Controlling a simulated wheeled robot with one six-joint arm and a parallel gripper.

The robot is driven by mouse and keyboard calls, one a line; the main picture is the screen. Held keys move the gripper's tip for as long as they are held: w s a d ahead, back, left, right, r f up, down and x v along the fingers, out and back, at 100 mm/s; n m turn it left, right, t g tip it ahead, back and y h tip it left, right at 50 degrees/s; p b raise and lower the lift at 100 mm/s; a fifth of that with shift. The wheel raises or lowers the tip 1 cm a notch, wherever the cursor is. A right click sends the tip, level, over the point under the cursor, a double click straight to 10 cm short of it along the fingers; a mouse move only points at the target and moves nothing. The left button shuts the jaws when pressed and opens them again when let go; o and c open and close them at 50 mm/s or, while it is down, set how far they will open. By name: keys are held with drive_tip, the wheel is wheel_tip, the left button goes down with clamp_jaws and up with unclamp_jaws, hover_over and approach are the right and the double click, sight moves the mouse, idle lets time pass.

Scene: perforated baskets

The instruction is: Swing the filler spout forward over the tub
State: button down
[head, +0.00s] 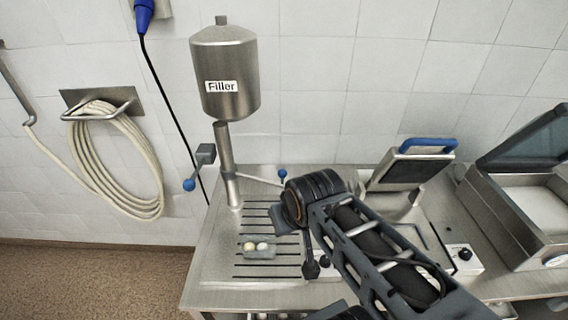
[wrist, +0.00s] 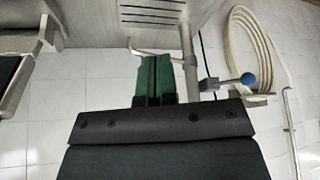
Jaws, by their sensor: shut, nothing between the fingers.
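The steel filler (head: 225,85) stands at the back left on a column (head: 229,170). A thin pale pipe, apparently the spout (head: 258,179), runs right from the column, with its far end near my arm. In the wrist view the spout (wrist: 148,52) passes behind my fingers. A small grey tub (head: 260,255) with two pale round items sits on the slotted tabletop, forward and right of the column. My gripper (wrist: 159,76) has its green fingers shut and empty, close to the spout in the picture; contact cannot be told. My arm hides the fingers in the head view.
A lever with a blue knob (head: 189,184) juts left from the column. Another blue knob (head: 282,173) stands behind my arm. A blue-handled machine (head: 425,160) and an open-lidded machine (head: 530,205) stand right. A hose coil (head: 110,150) hangs on the wall.

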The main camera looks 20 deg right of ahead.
drive_tip(key=shift+w+r, duration=0.1)
drive_tip(key=w+d+r+n+g+y, duration=0.2)
drive_tip(key=w+d, duration=0.2)
drive_tip(key=w, duration=0.5)
drive_tip(key=w+d+r+n+g+y, duration=0.1)
drive_tip(key=w+d+n+g, duration=0.1)
drive_tip(key=w+d, duration=0.5)
drive_tip(key=w+d+f+n+y, duration=0.4)
drive_tip(key=w+d+f+y, duration=0.1)
drive_tip(key=w+d+f, duration=0.4)
drive_tip(key=w+d, duration=0.1)
drive_tip(key=d, duration=0.1)
drive_tip(key=shift+d+f+n+g, duration=0.2)
drive_tip(key=shift+d+n+g, duration=0.1)
drive_tip(key=shift+d+g, duration=0.1)
drive_tip(key=shift+a, duration=0.1)
